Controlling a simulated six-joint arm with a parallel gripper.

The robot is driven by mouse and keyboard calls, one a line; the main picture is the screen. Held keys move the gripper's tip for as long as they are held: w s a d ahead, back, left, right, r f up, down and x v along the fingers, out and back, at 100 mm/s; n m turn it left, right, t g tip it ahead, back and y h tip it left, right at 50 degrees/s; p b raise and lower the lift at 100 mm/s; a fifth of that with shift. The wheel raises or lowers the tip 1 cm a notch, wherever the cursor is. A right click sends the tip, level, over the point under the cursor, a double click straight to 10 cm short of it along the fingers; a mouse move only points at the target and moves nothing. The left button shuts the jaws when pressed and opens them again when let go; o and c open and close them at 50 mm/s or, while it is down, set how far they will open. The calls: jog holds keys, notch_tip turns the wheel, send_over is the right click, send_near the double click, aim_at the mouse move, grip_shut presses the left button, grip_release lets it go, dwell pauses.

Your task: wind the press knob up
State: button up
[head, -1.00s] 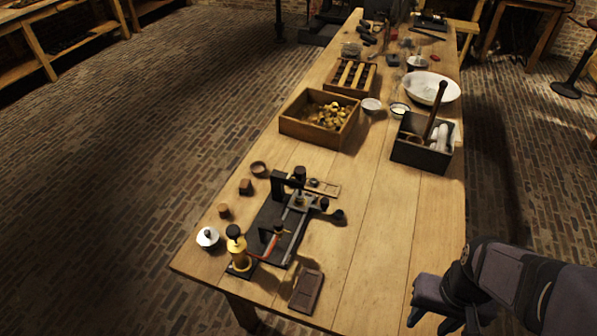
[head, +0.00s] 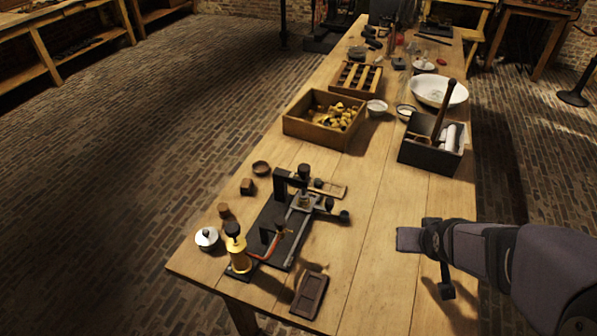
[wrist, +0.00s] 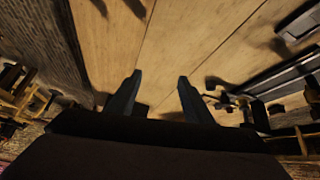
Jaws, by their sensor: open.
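The press stands on a black base (head: 272,228) near the front end of the wooden table. Its dark knob (head: 303,170) sits upright on top of the black press frame (head: 284,186). A metal rail and small dark side knobs stick out to the right. My gripper (head: 402,240) is over the table to the right of the press, well apart from it. In the wrist view my gripper (wrist: 159,78) has its two fingers apart, with only bare table between them. Dark press-like parts show at the right there, too dim to tell which is the knob.
A dark flat tray (head: 309,295) lies in front. A crate of brass pieces (head: 297,126) and a dark tool box (head: 420,157) stand behind.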

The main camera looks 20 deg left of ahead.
aim_at(307, 174)
jog(key=w+a+r+n+t+y+b, duration=0.25)
jog(key=w+a+t+y+b, duration=0.2)
jog(key=w+a, duration=0.7)
jog(key=s+a+n+y+b, duration=0.1)
jog(key=a+y, duration=0.1)
jog(key=a, duration=0.3)
jog(key=s+a+n+y+b, duration=0.1)
jog(key=a+y, duration=0.2)
jog(key=a, duration=0.3)
jog(key=s+a+n+t+y+b, duration=0.1)
jog(key=a+n+y+b, duration=0.1)
jog(key=a, duration=0.4)
jog(key=shift+s+a+r+y, duration=0.15)
jog(key=shift+a+r+y, duration=0.1)
jog(key=shift+y, duration=0.1)
jog(key=shift+d+f, duration=0.1)
jog(key=shift+f, duration=0.4)
jog(key=p+x, duration=0.1)
jog(key=x, duration=0.6)
